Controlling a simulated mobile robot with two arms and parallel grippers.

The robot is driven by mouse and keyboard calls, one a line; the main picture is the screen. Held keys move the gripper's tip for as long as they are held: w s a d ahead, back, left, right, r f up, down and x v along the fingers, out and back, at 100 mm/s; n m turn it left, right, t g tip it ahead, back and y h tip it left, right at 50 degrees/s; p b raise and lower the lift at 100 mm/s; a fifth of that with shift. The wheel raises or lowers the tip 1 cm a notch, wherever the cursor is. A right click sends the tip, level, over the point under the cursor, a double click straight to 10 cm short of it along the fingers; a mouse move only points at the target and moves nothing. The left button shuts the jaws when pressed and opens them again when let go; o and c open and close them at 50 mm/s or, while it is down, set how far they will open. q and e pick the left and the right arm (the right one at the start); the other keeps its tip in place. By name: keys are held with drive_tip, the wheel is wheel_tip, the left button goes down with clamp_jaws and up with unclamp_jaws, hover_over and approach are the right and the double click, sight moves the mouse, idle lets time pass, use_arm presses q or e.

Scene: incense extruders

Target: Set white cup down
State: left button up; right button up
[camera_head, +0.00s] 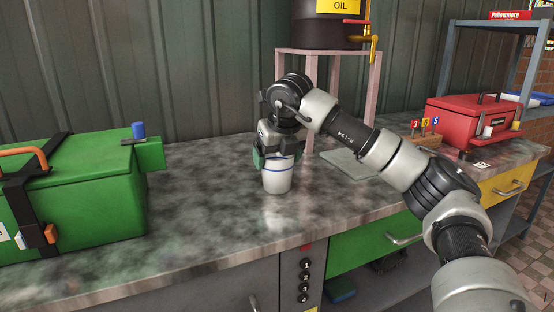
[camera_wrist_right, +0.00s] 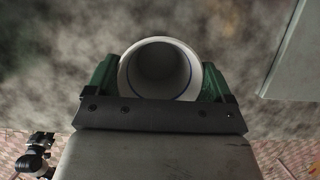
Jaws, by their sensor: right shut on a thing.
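The white cup (camera_head: 277,180) with a blue band is upright at the middle of the grey marbled counter, near its front edge. My right gripper (camera_head: 275,160) comes down over it and is shut on it. In the right wrist view the cup (camera_wrist_right: 160,50) shows its open, empty-looking mouth between the two green fingers of my right gripper (camera_wrist_right: 158,82). The cup's base looks at or very close to the counter top (camera_head: 215,215); I cannot tell if it touches.
A pink stand (camera_head: 312,75) bears an oil drum behind. A flat grey slab (camera_head: 358,167) lies right of the cup. A red toolbox (camera_head: 470,120) stands far right. Counter left of the cup is clear.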

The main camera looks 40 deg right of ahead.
drive_tip(key=shift+f, duration=0.1)
drive_tip(key=o, duration=0.9)
